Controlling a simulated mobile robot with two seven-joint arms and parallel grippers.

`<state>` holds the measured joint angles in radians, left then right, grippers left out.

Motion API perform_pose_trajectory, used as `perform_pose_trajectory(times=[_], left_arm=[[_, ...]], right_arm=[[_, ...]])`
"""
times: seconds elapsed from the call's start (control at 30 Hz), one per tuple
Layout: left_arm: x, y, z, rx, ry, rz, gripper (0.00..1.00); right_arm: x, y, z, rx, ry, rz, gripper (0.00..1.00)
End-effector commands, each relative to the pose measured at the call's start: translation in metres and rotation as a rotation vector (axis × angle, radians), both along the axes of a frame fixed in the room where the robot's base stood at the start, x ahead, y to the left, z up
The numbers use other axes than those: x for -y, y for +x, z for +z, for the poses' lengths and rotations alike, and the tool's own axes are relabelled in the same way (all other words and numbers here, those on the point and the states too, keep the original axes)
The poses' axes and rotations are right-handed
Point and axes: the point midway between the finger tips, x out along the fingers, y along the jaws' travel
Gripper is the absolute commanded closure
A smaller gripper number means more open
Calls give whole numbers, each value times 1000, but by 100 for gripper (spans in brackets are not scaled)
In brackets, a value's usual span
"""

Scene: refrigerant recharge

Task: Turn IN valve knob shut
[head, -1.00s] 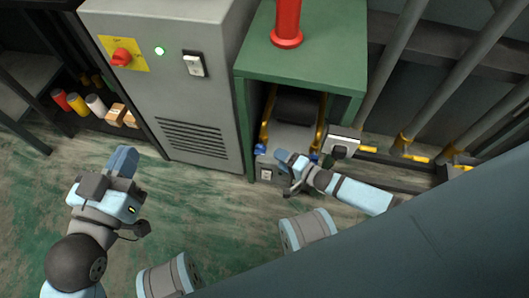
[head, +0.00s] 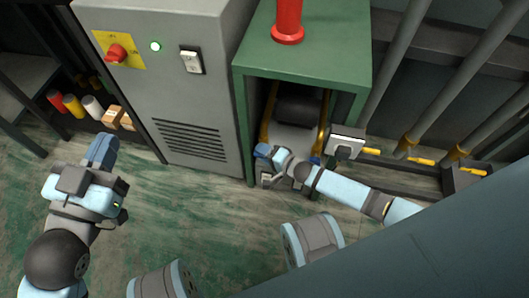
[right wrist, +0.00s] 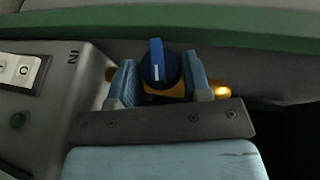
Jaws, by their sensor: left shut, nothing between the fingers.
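The blue IN valve knob (right wrist: 158,66) shows in the right wrist view, with its raised grip bar and white mark pointing roughly up and down the picture. My right gripper (right wrist: 160,84) has one finger on each side of the knob. The fingers stand wide apart, with room beside the thin bar; whether they touch the knob's rim is unclear. In the head view my right gripper (head: 270,158) is at the machine under the green frame and hides the knob. My left gripper (head: 102,152) is shut and empty above the floor at the left.
The machine panel (right wrist: 55,95) beside the knob bears an upside-down IN label and a white switch. A green frame (head: 305,60) with a red post stands over the machine. A grey cabinet (head: 165,95) is to its left.

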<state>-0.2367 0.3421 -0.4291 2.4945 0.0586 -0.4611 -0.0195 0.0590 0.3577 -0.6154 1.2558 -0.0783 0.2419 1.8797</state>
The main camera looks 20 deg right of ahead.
Motion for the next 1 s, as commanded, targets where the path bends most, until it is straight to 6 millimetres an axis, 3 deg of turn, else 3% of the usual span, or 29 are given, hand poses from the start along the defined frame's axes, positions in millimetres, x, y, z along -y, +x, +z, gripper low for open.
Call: perform_pose_trajectory(times=[0.27, 0.6, 1.0], left_arm=[[1, 0, 11, -29, -11, -6, 100], [16, -25, 3, -321, -200, -9, 100], [19, -29, -1, -359, -228, -10, 100]], right_arm=[[0, 1, 7, -16, -26, -1, 79], [-1, 1, 9, -118, -173, -2, 79], [-1, 1, 4, -138, -206, -1, 79]])
